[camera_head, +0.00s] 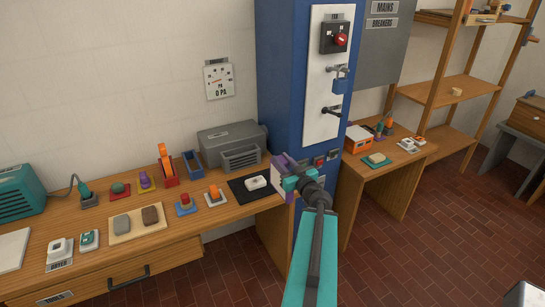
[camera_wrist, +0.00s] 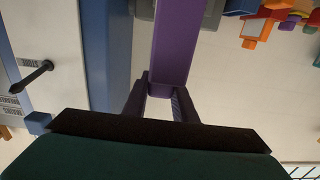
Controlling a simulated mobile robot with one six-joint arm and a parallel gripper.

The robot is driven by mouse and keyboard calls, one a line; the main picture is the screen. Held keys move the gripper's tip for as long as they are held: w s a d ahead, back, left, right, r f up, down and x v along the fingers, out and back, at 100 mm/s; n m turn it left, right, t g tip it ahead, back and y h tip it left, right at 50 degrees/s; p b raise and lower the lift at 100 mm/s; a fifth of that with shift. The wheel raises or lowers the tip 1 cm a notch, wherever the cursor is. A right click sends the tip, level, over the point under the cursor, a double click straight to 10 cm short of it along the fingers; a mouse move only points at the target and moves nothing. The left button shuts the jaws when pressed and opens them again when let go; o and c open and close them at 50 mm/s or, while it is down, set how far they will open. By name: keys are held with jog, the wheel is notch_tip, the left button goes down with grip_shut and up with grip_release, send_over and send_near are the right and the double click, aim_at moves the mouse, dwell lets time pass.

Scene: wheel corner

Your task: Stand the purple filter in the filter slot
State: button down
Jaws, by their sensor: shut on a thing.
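The purple filter (camera_head: 281,161) is held up at the right end of the wooden workbench, in front of the blue cabinet. A pale face shows on its near side. My gripper (camera_head: 297,183) is shut on it. In the wrist view the purple filter (camera_wrist: 176,45) runs up from between the two fingertips (camera_wrist: 160,92). A grey slotted holder (camera_head: 241,158) stands on the bench, to the left of the filter, in front of a grey machine (camera_head: 228,136). I cannot tell for certain whether this holder is the filter slot. The filter is apart from it.
A black mat with a white device (camera_head: 255,182) lies just left of my gripper. A blue open bin (camera_head: 193,164) and an orange-and-red item (camera_head: 168,168) stand further left. The blue cabinet (camera_head: 282,80) rises close behind my gripper. A second table stands right.

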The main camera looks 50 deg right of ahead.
jog(key=shift+w+d+f+b, duration=0.15)
jog(key=shift+w+b, duration=0.25)
jog(key=shift+b, duration=0.8)
jog(key=shift+w+d, duration=0.1)
jog(key=shift+w+d+r, duration=0.25)
jog(key=shift+w+d, duration=0.05)
jog(key=shift+w, duration=0.05)
jog(key=w+d+f+p, duration=0.1)
jog(key=w+d+p, duration=0.2)
jog(key=w+d, duration=0.4)
jog(key=x, duration=0.3)
jog(key=shift+a, duration=0.2)
jog(key=shift+f, duration=0.2)
jog(key=shift+f+p, duration=0.55)
jog(key=shift+f, duration=1.3)
